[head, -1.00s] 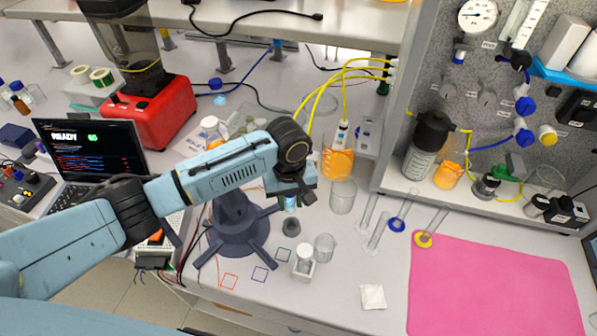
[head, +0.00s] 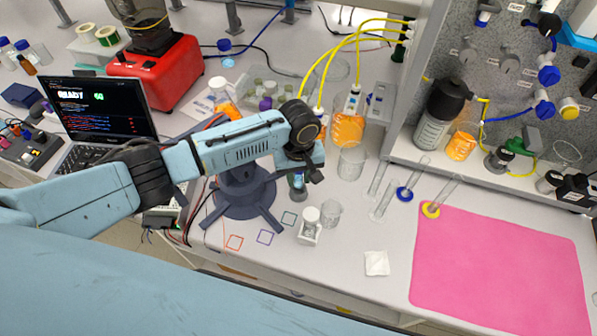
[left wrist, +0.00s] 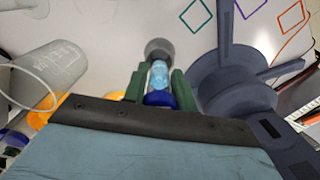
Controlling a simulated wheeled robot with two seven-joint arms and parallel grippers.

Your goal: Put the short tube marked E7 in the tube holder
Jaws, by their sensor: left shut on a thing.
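My left gripper (head: 303,172) points down and is shut on a short tube with pale blue contents (head: 297,181). In the left wrist view the tube (left wrist: 159,73) shows between the green fingers of the gripper (left wrist: 159,88), with its dark blue cap nearest the camera. No E7 mark can be read. A small dark grey round cup, which looks like the tube holder (head: 299,195), stands directly below. The tube's lower end overlaps the holder (left wrist: 159,47) in both views; I cannot tell whether it is inside. My right gripper is not in view.
A laptop (head: 95,115) is at left. Coloured squares mark the bench front.

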